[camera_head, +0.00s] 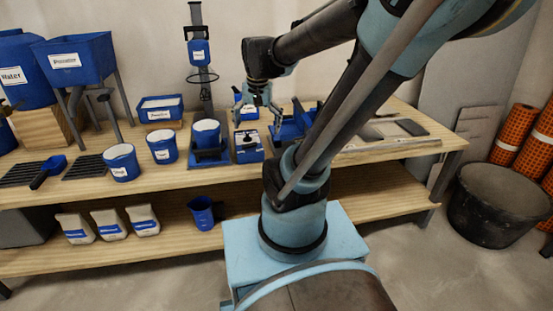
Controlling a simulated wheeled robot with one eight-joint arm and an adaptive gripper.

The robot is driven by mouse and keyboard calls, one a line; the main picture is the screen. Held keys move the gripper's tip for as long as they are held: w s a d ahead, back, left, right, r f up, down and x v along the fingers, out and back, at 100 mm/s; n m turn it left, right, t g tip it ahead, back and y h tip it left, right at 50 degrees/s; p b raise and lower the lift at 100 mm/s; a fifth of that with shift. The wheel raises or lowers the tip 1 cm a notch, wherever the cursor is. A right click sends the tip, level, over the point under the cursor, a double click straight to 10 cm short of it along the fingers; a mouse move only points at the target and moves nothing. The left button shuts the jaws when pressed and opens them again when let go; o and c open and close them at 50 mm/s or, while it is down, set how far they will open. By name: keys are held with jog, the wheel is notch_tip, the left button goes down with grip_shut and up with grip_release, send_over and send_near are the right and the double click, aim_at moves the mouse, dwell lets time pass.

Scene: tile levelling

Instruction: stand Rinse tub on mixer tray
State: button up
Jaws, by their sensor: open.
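Three blue tubs with pale tops stand on the bench. One tub (121,164) is at the left front, and a smaller tub (162,148) is right of it. A third tub (207,132) stands upright on the blue mixer tray (211,160), at the foot of the dark mixer post. The labels are too small to read surely, so I cannot tell which is the Rinse tub. My gripper (260,116) is open and points down, above and right of the mixer tray. It appears empty and apart from the tubs.
A blue labelled bin (162,110) stands behind the tubs. Dark grates (85,167) lie at left. A hopper (75,58) stands at back left. A black bucket (497,205) is on the floor at right.

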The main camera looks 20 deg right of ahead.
jog(key=s+d+f+n, duration=0.4)
jog(key=s+f, duration=0.3)
jog(key=s, duration=0.3)
jog(key=shift+n+t, duration=0.4)
jog(key=shift+d+f, duration=0.1)
jog(key=shift+w+f, duration=0.2)
jog(key=shift+w, duration=0.2)
